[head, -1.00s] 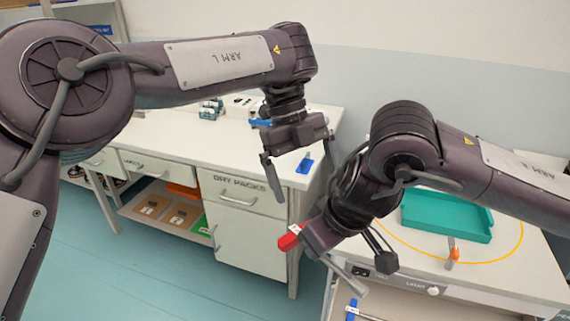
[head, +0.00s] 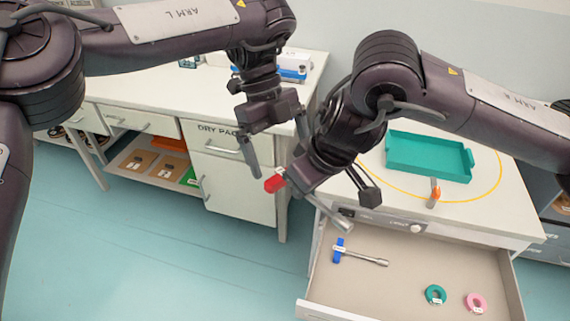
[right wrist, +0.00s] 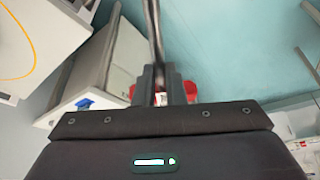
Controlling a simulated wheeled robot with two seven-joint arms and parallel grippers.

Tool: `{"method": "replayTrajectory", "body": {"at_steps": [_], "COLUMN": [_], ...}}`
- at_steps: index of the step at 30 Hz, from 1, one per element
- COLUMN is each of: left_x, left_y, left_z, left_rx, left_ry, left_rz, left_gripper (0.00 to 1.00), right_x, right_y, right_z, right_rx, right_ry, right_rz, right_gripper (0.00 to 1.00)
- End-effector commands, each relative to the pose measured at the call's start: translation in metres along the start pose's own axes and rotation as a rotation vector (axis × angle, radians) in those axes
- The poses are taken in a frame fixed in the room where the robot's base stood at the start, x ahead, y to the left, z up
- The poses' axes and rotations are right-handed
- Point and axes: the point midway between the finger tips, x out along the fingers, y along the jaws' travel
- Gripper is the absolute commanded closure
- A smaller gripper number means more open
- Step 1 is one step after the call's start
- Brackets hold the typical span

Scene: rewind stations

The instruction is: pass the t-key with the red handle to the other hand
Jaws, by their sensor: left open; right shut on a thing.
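The t-key with the red handle (head: 274,182) is in my right gripper (head: 291,181), which is shut on it near the handle. Its grey shaft shows past the gripper at the lower right. In the right wrist view the red handle (right wrist: 191,91) shows at the fingers (right wrist: 160,85), partly hidden by them, and the shaft runs up the picture. My left gripper (head: 277,150) is open and empty, pointing down just above the red handle. Whether it touches the handle I cannot tell.
An open drawer (head: 400,285) below holds a blue-handled t-key (head: 338,250), a teal ring (head: 435,294) and a pink ring (head: 475,303). A teal tray (head: 428,158) and an orange-handled key (head: 434,192) are on the right-hand worktop. A white counter (head: 150,92) stands behind.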

Motion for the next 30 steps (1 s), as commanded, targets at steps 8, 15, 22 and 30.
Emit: {"method": "replayTrajectory", "body": {"at_steps": [8, 15, 22, 30], "left_x": [0.032, 0.037, 0.036, 0.035], "left_y": [0.000, 0.000, 0.000, -0.002], "left_z": [0.000, -0.001, 0.000, -0.001], "left_rx": [0.000, 0.000, 0.000, 0.004], "left_ry": [0.001, 0.000, 0.000, 0.000], "left_rz": [0.000, -0.001, -0.001, -0.006], "left_gripper": [0.00, 0.00, 0.14, 0.45], "right_x": [0.000, 0.000, 0.000, 0.000], "right_y": [0.000, 0.000, 0.000, -0.003], "right_z": [0.000, 0.000, 0.000, -0.001], "right_rx": [0.000, 0.000, 0.000, -0.006], "right_ry": [0.001, 0.001, 0.001, 0.003], "right_rz": [0.000, 0.000, 0.000, -0.007], "right_gripper": [1.00, 1.00, 1.00, 0.87]}}
